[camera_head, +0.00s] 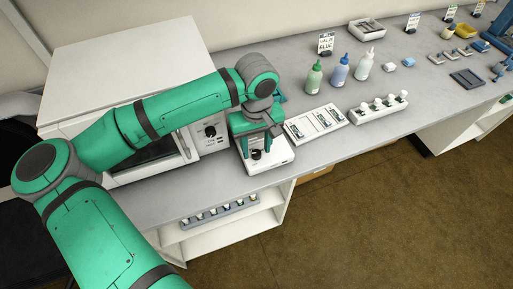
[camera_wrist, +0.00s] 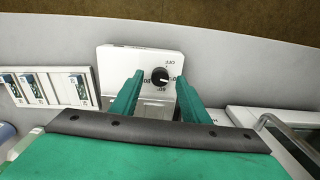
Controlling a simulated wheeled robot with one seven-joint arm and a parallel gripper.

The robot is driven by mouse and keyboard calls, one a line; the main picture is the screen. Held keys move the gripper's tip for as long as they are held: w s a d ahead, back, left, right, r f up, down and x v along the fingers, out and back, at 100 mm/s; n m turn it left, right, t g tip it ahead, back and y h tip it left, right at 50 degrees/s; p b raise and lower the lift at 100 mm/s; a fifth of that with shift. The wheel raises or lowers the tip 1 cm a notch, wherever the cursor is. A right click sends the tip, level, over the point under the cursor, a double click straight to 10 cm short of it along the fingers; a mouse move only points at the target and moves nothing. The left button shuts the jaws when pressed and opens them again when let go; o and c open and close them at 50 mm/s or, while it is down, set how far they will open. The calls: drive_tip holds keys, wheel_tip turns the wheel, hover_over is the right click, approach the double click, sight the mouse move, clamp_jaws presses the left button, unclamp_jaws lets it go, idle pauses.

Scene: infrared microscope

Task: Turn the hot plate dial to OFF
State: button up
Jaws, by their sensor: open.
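The hot plate (camera_head: 268,166) is a white box near the table's front edge, and it also shows in the wrist view (camera_wrist: 121,61). Its round black dial (camera_head: 256,154) is on the front panel. In the wrist view the dial (camera_wrist: 160,76) shows a white pointer mark toward the picture's right. Printed marks ring it, and an upside-down OFF label is above it there. My gripper (camera_head: 257,143) is over the hot plate. In the wrist view its green fingers (camera_wrist: 157,82) are apart, one on each side of the dial. Whether they touch it is unclear.
A white oven-like unit (camera_head: 125,72) stands close at the left. A white tray with dark-slotted pieces (camera_head: 317,123) lies to the right, with a rack of white knobs (camera_head: 380,107) beyond it. Several bottles (camera_head: 340,70) stand behind. A shelf below holds small vials (camera_head: 219,212).

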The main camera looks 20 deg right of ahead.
drive_tip(key=shift+f, duration=0.55)
clamp_jaws()
drive_tip(key=c, duration=1.1)
unclamp_jaws()
